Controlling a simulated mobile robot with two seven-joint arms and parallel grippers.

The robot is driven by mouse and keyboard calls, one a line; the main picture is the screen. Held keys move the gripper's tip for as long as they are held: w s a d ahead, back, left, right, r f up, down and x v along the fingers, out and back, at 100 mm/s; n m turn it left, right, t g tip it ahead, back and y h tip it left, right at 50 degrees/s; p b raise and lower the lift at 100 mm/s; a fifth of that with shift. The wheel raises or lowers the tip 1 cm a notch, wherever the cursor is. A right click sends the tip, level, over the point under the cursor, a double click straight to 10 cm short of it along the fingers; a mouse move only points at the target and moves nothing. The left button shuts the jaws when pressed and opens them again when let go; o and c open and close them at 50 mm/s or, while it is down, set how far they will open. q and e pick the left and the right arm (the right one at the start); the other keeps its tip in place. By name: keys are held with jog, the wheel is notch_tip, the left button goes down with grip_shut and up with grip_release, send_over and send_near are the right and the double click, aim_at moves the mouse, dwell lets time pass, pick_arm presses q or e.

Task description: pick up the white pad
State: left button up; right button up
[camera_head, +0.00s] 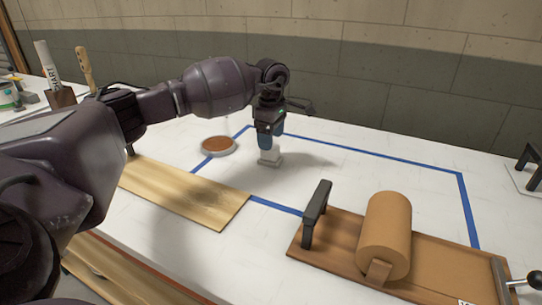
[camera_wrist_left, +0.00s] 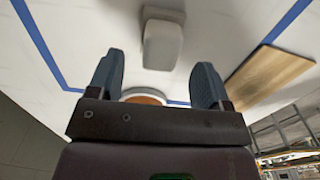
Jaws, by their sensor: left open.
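The white pad (camera_head: 270,158) stands on the white table inside the blue tape outline, with a block-like upper part on a wider base. My left gripper (camera_head: 270,138) points down just over it, and its fingers hide part of the pad's top. In the left wrist view the pad (camera_wrist_left: 162,42) lies ahead of the gap between the two blue fingers of my left gripper (camera_wrist_left: 158,72). The fingers are apart, with visible space on both sides of the pad. My right gripper is not in view.
A round dish with reddish-brown content (camera_head: 218,145) sits left of the pad. A wooden board (camera_head: 185,190) lies nearer on the left. A brown tray (camera_head: 340,255) with black handles and a tan roller (camera_head: 385,230) is at front right. The table right of the pad is clear.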

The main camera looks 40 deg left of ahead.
pick_arm(q)
notch_tip(320, 180, down, 5)
jog(key=shift+s+a+r+b, duration=0.1)
jog(key=shift+b, duration=0.25)
jog(key=shift+r, duration=0.1)
jog(key=shift+c, duration=1)
jog(key=c, duration=0.7)
jog(key=shift+c, duration=0.5)
notch_tip(320, 180, up, 20)
jog(key=p, duration=0.2)
